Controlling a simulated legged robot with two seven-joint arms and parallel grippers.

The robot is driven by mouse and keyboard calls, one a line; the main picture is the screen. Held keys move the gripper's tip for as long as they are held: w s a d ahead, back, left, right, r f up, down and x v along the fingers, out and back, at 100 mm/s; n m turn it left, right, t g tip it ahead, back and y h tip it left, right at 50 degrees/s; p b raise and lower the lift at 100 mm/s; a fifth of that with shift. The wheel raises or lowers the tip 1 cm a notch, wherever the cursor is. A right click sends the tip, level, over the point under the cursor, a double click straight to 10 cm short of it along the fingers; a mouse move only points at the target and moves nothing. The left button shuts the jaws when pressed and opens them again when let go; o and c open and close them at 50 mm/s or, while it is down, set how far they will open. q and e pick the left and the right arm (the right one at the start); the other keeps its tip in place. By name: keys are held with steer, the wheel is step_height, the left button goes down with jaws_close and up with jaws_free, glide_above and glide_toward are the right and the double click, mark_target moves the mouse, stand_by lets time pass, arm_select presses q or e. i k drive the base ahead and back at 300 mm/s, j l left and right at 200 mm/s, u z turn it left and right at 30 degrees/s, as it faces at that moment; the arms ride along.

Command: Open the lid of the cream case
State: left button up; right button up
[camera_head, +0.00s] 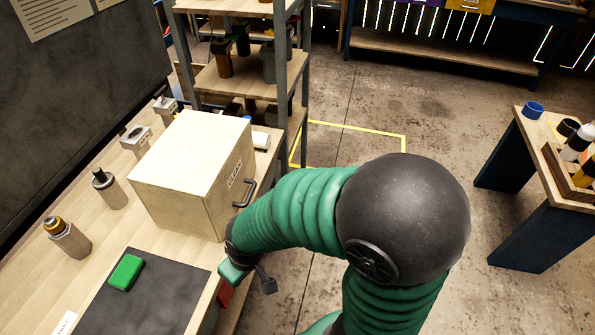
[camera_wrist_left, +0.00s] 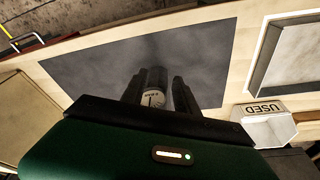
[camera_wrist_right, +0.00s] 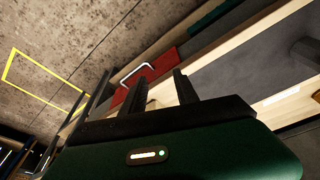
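The cream case (camera_head: 195,170) stands on the wooden table at left in the head view. Its flat top looks shut, and its front has a label reading CLEAN and a dark handle (camera_head: 244,194). My right arm crosses the head view in front of the case's lower right. My right gripper (camera_head: 251,279), partly hidden, is below the handle by the table edge. Its fingers (camera_wrist_right: 163,85) are apart with nothing clearly between them. My left gripper (camera_wrist_left: 160,85) is outside the head view. A dark cylinder with a white dial (camera_wrist_left: 154,98) shows between its fingers; whether it is gripped is unclear.
A dark mat (camera_head: 150,300) with a green block (camera_head: 125,272) lies in front of the case. Several small fittings stand left of it. A shelf rack (camera_head: 240,80) stands behind. A tray labelled USED (camera_wrist_left: 275,130) is right in the left wrist view.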

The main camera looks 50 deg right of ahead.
mark_target(209, 156)
steer(key=z, duration=1.1)
